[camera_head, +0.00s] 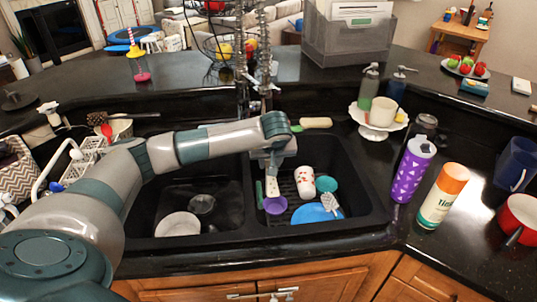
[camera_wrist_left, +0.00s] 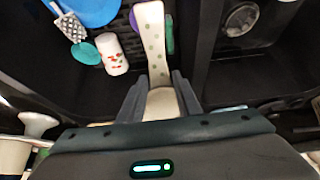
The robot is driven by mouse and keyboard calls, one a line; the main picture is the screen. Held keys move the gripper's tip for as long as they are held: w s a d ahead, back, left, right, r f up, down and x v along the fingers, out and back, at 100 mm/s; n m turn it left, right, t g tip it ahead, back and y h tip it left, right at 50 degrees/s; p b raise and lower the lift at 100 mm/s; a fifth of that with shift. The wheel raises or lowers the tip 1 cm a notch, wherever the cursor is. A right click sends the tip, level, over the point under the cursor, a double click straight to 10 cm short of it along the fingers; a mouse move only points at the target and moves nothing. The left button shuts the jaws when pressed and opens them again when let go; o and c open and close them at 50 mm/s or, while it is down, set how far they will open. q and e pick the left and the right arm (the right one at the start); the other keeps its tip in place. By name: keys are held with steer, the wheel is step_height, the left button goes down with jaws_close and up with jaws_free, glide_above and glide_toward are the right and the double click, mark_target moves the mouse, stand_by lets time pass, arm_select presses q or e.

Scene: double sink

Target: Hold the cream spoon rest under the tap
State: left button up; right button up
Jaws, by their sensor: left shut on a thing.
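The cream spoon rest (camera_head: 272,187) hangs below my left gripper (camera_head: 273,164) over the right basin (camera_head: 347,160). In the left wrist view the spoon rest (camera_wrist_left: 152,40) is a long cream piece with small dots. Its near end lies between the two fingers of my left gripper (camera_wrist_left: 161,98), which is shut on it. The tap (camera_head: 264,60) rises behind the sink with a coiled spring neck; my forearm and wrist cover its lower part, and its outlet is not clear. My right gripper does not show.
The right basin holds a white patterned cup (camera_head: 304,182), a teal cup (camera_head: 327,185), a purple bowl (camera_head: 275,205) and a blue plate (camera_head: 312,214). A white plate (camera_head: 178,224) lies in the left basin. Bottles, including a purple one (camera_head: 410,170), stand to the right.

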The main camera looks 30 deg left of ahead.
mark_target(271, 180)
arm_select(q)
steer(key=shift+s+d, duration=0.9)
steer(key=shift+s, duration=0.25)
steer(key=shift+s+d, duration=0.9)
steer(key=shift+s, duration=0.2)
steer(key=shift+d+r+p, duration=0.1)
steer(key=shift+p, duration=0.2)
steer(key=s+d+r+p, duration=0.1)
steer(key=s+d+r, duration=0.2)
steer(key=s, duration=0.1)
steer(key=shift+r+p, duration=0.4)
steer(key=shift+f, duration=0.1)
stand_by(0.5)
